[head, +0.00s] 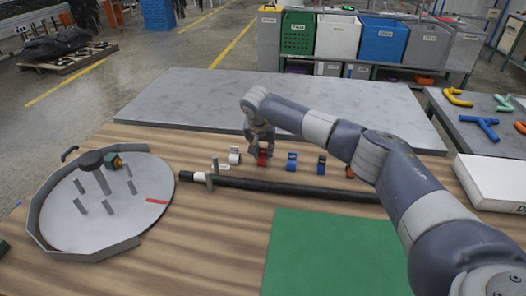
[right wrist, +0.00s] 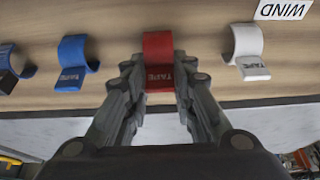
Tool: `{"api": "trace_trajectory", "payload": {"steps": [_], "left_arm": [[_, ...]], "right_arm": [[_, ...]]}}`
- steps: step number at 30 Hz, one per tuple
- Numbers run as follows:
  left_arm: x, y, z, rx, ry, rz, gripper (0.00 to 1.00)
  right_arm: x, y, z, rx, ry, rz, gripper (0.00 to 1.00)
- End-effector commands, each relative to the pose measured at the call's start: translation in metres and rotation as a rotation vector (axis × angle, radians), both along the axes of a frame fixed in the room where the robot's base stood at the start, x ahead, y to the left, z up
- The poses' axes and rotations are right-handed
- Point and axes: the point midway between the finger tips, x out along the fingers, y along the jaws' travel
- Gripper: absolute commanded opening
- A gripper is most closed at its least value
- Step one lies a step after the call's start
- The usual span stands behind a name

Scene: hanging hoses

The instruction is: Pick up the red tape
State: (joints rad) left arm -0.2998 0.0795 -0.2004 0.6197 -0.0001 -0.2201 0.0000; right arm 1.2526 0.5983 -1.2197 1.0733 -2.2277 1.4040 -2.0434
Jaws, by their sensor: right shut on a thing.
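The red tape (head: 263,158) stands on the wooden table in a row of tapes. In the right wrist view the red tape (right wrist: 158,66) sits between the two fingers, with the word TAPE on its lower part. My right gripper (head: 261,146) comes down on it from above. In the right wrist view my right gripper (right wrist: 159,85) has its fingers closed against both sides of the tape. The tape appears still at table level; I cannot tell whether it touches the table. My left gripper is not in view.
A white tape (head: 234,155) stands left of the red one, blue tapes (head: 292,162) to its right. A black hose (head: 290,187) lies in front. A round grey plate with pegs (head: 130,215) is at the left, a green mat (head: 330,255) at the front.

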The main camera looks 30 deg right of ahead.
Motion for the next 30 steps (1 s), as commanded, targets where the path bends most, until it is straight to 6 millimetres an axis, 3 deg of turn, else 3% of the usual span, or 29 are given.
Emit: {"api": "trace_trajectory", "payload": {"steps": [6,18,30], "left_arm": [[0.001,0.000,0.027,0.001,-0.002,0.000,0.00],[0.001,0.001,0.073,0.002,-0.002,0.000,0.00],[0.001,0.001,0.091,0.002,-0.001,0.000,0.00]], "right_arm": [[0.001,0.000,0.037,0.000,-0.002,-0.001,0.15],[-0.080,0.012,0.040,-0.001,0.002,0.003,0.15],[-0.145,0.024,0.042,0.000,0.002,0.001,0.15]]}}
